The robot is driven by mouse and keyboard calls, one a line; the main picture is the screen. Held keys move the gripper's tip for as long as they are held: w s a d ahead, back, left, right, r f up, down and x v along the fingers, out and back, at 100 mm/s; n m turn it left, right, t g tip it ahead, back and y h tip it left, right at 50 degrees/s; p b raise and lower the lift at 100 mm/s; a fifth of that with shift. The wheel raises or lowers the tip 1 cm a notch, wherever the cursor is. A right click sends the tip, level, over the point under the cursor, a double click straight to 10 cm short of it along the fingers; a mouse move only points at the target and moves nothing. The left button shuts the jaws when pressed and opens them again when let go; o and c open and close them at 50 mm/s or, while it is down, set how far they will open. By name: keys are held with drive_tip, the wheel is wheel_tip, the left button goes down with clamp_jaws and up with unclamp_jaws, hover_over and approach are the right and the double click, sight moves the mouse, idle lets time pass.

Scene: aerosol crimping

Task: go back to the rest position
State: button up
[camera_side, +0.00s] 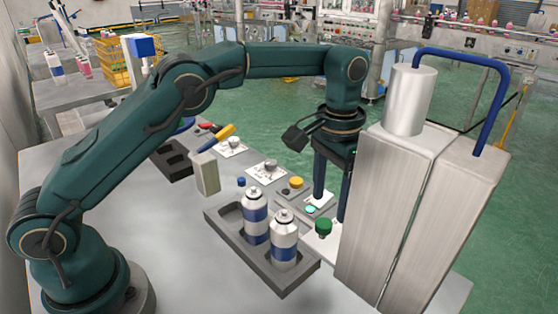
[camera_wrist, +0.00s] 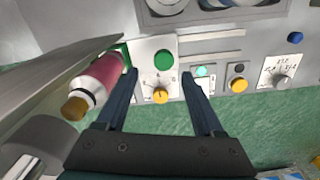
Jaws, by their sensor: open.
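My gripper (camera_side: 330,208) points down beside the crimping machine (camera_side: 385,200), above the row of controls at the table's edge. In the wrist view my gripper (camera_wrist: 158,76) has its two fingers well apart with nothing held between them. Behind the gap shows a white panel with a green button (camera_wrist: 163,59) and a yellow knob (camera_wrist: 160,95). A pink can (camera_wrist: 97,80) with a brownish end shows left of the fingers in the wrist view. In the side view that can is hidden.
A grey tray (camera_side: 222,228) holds two white-and-blue cans (camera_side: 255,215) close to my gripper. The tall metal machine with a blue hose (camera_side: 495,75) stands close on the right. A beige block (camera_side: 204,173) stands behind the tray. The table's left front is clear.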

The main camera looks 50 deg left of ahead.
drive_tip(key=s+a+r+n+t, duration=0.1)
drive_tip(key=s+a+r+t, duration=0.2)
drive_tip(key=r, duration=0.4)
drive_tip(key=s+a+r+n+t, duration=0.1)
drive_tip(key=s+a+r, duration=0.2)
drive_tip(key=s+r, duration=0.3)
drive_tip(key=s+a+f+t, duration=0.1)
drive_tip(key=s+a+f, duration=0.2)
drive_tip(key=s+f, duration=0.4)
drive_tip(key=s, duration=0.4)
drive_tip(key=shift+s+a+n+t, duration=0.15)
drive_tip(key=shift+a+n+t, duration=0.05)
drive_tip(key=shift+n+t, duration=0.1)
